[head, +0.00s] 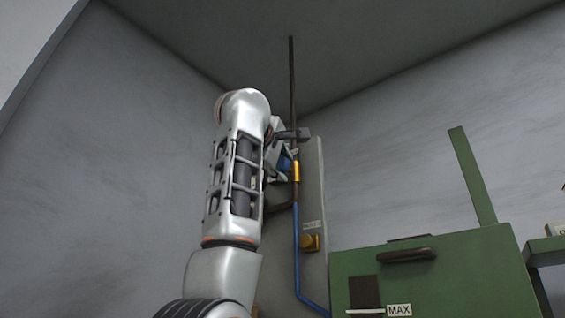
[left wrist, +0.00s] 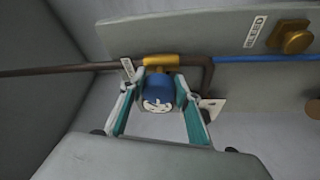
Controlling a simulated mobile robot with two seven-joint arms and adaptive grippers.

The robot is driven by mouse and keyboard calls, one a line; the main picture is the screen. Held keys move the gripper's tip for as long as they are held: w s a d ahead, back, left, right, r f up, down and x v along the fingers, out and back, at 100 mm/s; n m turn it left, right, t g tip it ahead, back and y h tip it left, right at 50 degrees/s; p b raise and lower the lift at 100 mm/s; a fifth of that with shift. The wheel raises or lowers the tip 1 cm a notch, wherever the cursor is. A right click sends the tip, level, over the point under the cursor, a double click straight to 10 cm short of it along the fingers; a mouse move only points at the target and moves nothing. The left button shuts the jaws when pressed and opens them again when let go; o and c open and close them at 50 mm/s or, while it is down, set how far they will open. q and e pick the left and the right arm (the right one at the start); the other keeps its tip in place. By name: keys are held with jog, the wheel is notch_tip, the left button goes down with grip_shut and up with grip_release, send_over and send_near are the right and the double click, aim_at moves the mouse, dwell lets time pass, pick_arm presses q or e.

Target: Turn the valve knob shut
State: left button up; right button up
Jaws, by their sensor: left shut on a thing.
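The blue valve knob (left wrist: 158,92) with a pale marked face sits on a yellow valve body (left wrist: 161,62) in a pipe line. In the left wrist view my left gripper (left wrist: 157,86) has its teal-padded fingers on either side of the knob, shut on it. In the head view the knob (head: 285,164) is partly hidden by my left gripper (head: 282,156), and the yellow valve body (head: 296,172) shows beside it. The marking on the knob's face is too small to read. My right gripper is not in view.
A dark pipe (head: 292,90) rises above the valve and a blue pipe (head: 297,240) runs down from it. A grey panel (head: 315,190) behind carries a second, yellow knob (head: 310,242) with a label. A green cabinet (head: 440,285) stands at lower right.

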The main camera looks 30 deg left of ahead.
pick_arm(q)
jog(key=shift+s+r+n+g+p, duration=0.2)
jog(key=shift+n+g+p, duration=0.1)
jog(key=shift+n, duration=0.4)
jog(key=shift+w, duration=0.1)
jog(key=o, duration=1)
jog(key=shift+f, duration=0.1)
jog(key=shift+o, duration=0.5)
jog(key=r+v, duration=0.1)
jog(key=v, duration=1.1)
jog(key=shift+f, duration=0.5)
